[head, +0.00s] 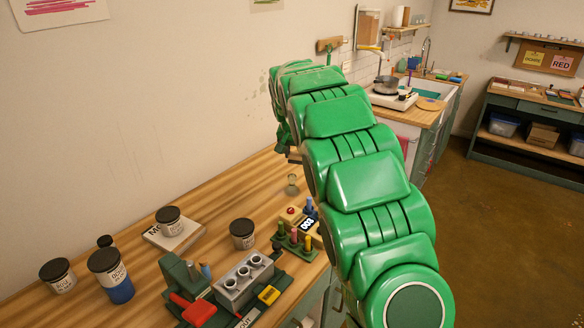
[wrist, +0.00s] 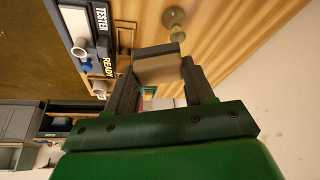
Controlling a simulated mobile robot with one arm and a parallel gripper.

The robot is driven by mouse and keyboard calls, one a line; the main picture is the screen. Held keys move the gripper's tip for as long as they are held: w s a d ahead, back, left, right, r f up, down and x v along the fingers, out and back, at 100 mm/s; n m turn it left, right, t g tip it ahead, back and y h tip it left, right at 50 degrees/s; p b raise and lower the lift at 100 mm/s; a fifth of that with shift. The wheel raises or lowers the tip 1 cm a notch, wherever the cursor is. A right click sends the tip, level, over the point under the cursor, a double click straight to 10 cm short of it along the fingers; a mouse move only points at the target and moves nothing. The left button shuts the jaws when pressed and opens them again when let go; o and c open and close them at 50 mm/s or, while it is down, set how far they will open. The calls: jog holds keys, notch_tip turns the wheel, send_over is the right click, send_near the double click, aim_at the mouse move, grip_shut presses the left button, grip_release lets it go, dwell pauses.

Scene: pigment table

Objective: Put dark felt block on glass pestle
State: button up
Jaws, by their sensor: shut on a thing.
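The dark felt block (wrist: 158,66) is between my gripper's fingers in the wrist view, its broad face showing grey-brown. My gripper (wrist: 160,80) is shut on it and holds it up over the wooden table. In the head view my gripper (head: 284,145) is at the far end of my green arm, partly hidden by it, and the block there is too small to make out well. The glass pestle (head: 292,184) stands upright on the table below my gripper. In the wrist view the pestle (wrist: 174,20) appears just beyond the block, apart from it.
A device with a 003 display (head: 308,225) and a rack of coloured pegs (head: 294,240) stand near the pestle. Several lidded jars, one being a dark-lidded jar (head: 242,234), stand to the left. The wall (head: 150,110) runs behind the table.

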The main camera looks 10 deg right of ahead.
jog(key=w+f, duration=0.2)
jog(key=w, duration=0.1)
send_over(292, 176)
jog(key=f, duration=0.5)
jog(key=shift+s, duration=0.2)
jog(key=shift+w+f, duration=0.2)
jog(key=shift+f, duration=0.05)
jog(key=shift+f, duration=0.1)
jog(key=shift+w+f, duration=0.15)
jog(key=shift+w, duration=0.05)
jog(key=shift+f, duration=1.45)
jog(key=shift+f, duration=0.1)
jog(key=o, duration=1)
